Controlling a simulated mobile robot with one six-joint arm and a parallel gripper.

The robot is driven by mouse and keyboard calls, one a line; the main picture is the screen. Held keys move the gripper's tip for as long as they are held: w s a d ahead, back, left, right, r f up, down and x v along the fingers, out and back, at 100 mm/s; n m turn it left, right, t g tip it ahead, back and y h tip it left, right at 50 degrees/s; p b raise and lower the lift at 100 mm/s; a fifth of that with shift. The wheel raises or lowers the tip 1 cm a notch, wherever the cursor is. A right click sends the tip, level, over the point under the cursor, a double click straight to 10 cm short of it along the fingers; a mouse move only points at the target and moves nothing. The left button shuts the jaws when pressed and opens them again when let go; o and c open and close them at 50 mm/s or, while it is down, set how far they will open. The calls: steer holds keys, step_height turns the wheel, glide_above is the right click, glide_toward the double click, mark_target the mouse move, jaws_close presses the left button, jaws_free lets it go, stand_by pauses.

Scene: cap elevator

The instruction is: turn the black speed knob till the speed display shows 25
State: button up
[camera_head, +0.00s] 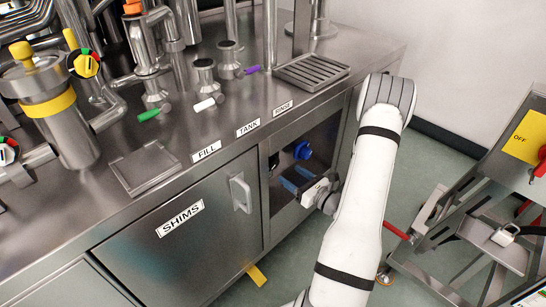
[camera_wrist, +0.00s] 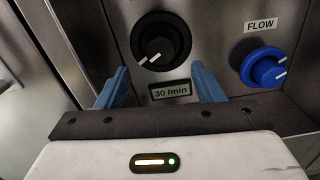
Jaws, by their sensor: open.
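The black speed knob (camera_wrist: 161,41) is on the metal panel at the top middle of the wrist view, with its white pointer mark toward the lower left. The speed display (camera_wrist: 169,92) just below it reads "30 /min". My gripper (camera_wrist: 162,82) is open, its two blue fingers apart below and to either side of the knob, holding nothing. In the head view my gripper (camera_head: 291,180) is in front of the recessed panel under the counter. The black knob shows there as a dark shape (camera_head: 273,161), partly unclear.
A blue FLOW knob (camera_wrist: 264,68) sits right of the display, close to my right finger; it also shows in the head view (camera_head: 302,150). The SHIMS door with its handle (camera_head: 240,193) is left of the recess. A metal cart (camera_head: 490,235) stands at the right.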

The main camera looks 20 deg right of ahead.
mark_target(276, 163)
steer(key=b+x, duration=0.1)
steer(key=x, duration=0.7)
steer(key=shift+b, duration=0.35)
steer(key=shift+d, duration=0.1)
steer(key=c, duration=1)
